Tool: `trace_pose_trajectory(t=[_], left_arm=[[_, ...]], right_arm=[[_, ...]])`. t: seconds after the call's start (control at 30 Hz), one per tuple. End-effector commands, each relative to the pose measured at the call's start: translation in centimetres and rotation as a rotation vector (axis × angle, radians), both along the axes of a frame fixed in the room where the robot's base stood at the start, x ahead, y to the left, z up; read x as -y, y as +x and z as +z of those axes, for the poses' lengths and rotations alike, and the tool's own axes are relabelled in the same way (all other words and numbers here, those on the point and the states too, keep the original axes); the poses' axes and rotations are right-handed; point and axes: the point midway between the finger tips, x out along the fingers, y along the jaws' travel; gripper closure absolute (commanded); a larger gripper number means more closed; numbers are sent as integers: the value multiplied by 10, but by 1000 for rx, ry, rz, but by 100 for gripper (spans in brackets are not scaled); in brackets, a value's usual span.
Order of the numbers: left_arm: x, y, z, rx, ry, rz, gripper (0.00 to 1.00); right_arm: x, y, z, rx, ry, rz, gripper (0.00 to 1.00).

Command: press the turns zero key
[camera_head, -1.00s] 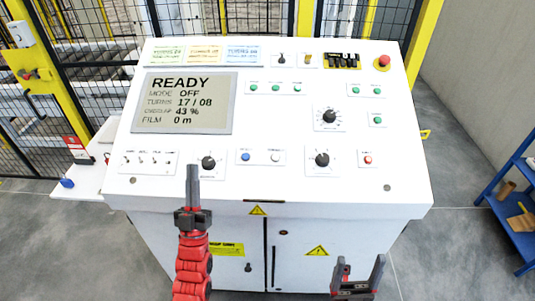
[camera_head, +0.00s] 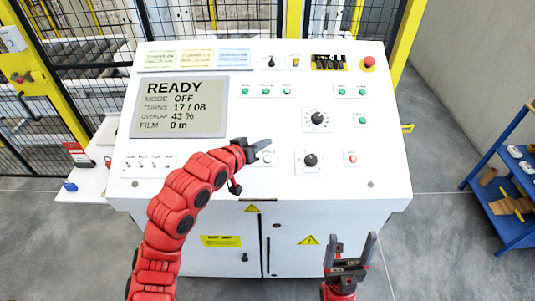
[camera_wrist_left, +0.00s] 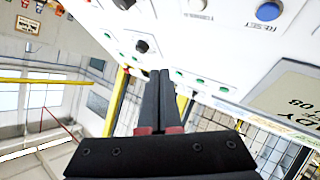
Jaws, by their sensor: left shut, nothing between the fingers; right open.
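The white control panel (camera_head: 200,185) fills the middle of the head view. Its screen (camera_head: 180,106) reads READY, MODE OFF, TURNS 17 / 08, OVERLAP 43 %, FILM 0 m. A white key (camera_head: 267,158) sits right of centre in the lower row; its label is too small to read surely. It also shows in the left wrist view (camera_wrist_left: 196,5), beside the blue RESET key (camera_wrist_left: 268,11). My left gripper (camera_head: 265,144) is shut and empty, its tips close to the white key; contact cannot be told. My right gripper (camera_head: 350,238) is open and empty in front of the cabinet.
Black rotary knobs (camera_head: 310,160) and a red-lit key (camera_head: 350,158) lie right of the white key. A red emergency stop (camera_head: 368,63) is at the panel's top right. Yellow-framed fencing stands behind. A blue shelf (camera_head: 510,190) stands at the right.

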Motion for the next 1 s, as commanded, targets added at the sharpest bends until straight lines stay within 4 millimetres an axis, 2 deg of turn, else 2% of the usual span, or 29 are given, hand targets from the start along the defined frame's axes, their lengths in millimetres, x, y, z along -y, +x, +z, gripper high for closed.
trace_pose_trajectory(t=[0.2, 0.57, 0.73, 1.0], left_arm=[[5, -10, -5, -64, 50, -28, 100], [5, -9, -7, -63, 50, -27, 100], [5, -4, -22, -63, 50, -27, 100], [5, 12, -58, -62, 50, -27, 100]], right_arm=[[0, 0, 4, 0, 0, 0, 24], [0, 0, 2, 0, 0, 0, 24], [0, 0, -9, 0, 0, 0, 24], [0, 0, -37, 0, 0, 0, 24]])
